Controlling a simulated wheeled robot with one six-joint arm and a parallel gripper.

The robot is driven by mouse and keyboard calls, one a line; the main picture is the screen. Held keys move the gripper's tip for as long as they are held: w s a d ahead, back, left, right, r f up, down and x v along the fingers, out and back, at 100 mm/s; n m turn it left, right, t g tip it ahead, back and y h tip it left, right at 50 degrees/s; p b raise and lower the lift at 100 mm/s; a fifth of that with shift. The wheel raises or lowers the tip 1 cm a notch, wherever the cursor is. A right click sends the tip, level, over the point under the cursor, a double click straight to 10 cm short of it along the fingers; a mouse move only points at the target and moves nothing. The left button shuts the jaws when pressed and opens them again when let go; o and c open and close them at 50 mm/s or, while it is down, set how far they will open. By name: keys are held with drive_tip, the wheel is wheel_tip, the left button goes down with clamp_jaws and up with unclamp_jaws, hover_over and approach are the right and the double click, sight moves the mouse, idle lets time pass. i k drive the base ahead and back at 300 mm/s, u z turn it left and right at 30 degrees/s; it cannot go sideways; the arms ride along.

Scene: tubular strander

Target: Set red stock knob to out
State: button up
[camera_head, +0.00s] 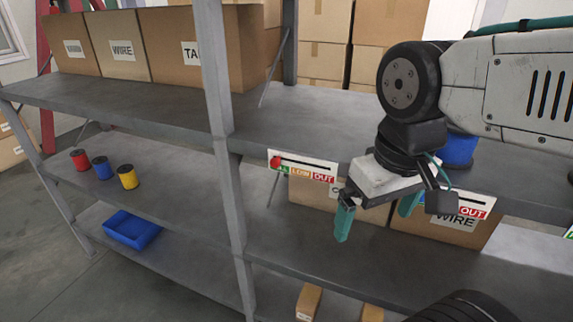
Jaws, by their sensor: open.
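The red stock knob (275,162) sits at the left end of a dark slot on a white label plate (303,167) on the shelf's front edge. Below the slot are a green section, a section reading LOW, and a red section reading OUT at the right end. The knob is above the green section. My gripper (377,212) is open, its teal fingers apart, to the right of and lower than this plate. It appears empty and apart from the knob. Part of the right finger is hidden by the gripper body.
A second label plate (468,205) with a red OUT section is partly hidden by my arm. A blue object (459,150) stands behind the arm. Boxes, one marked WIRE (455,226), sit below. Red, blue and yellow spools (103,168) stand on the left shelf; a metal upright (222,130) divides the shelving.

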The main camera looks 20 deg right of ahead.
sight(275, 162)
drive_tip(key=u, duration=1)
drive_tip(key=k, duration=0.35)
drive_tip(key=z, duration=0.7)
